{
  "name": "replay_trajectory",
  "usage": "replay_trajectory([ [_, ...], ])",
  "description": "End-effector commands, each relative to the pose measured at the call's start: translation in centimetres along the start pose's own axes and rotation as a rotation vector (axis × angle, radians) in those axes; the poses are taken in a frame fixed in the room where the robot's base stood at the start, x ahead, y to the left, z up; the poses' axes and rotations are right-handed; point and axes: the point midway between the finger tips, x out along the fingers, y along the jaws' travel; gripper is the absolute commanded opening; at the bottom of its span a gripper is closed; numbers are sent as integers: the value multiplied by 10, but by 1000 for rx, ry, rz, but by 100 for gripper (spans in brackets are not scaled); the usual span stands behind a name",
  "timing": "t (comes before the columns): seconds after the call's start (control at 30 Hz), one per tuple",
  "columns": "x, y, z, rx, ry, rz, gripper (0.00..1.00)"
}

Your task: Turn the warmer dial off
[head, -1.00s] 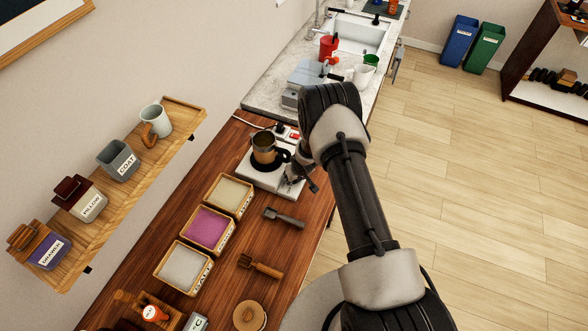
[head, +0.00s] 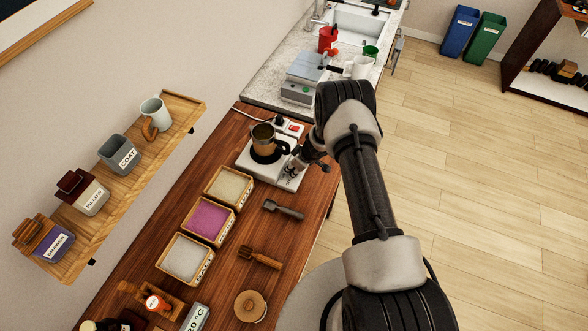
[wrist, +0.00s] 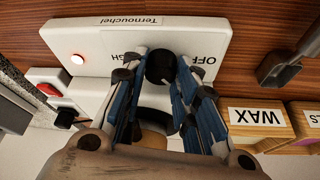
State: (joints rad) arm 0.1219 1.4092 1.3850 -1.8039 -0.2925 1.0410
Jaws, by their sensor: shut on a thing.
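The white warmer (head: 263,171) stands on the wooden counter with a metal pot (head: 264,141) on its round dark plate. In the wrist view, the black dial (wrist: 161,68) sits on the warmer's front panel (wrist: 110,39) between the printed words "OFF" and a partly covered "…GH". My gripper (wrist: 160,75) is shut on the dial, with a blue-padded finger on each side. In the head view my gripper (head: 296,166) is at the front right of the warmer. The dial's pointer direction is not clear.
Trays of wax (head: 229,187), pink material (head: 208,220) and salt (head: 186,258) stand in a row nearer on the counter. A dark-headed tool (head: 283,209) and a wooden fork-like tool (head: 260,259) lie beside them. A socket with a red switch (head: 293,128) is behind the warmer.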

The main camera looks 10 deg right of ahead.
Motion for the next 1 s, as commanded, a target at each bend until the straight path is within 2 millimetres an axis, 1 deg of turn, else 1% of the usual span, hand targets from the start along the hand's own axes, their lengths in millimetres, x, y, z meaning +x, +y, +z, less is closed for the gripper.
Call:
replay_trajectory([
  [0.03,0,5,-4,-42,8,-9,4],
  [0.6,2,7,-4,-541,3,-213,4],
  [0.8,2,7,-4,-685,1,-273,4],
  [1.0,1,7,-4,-788,1,-317,4],
])
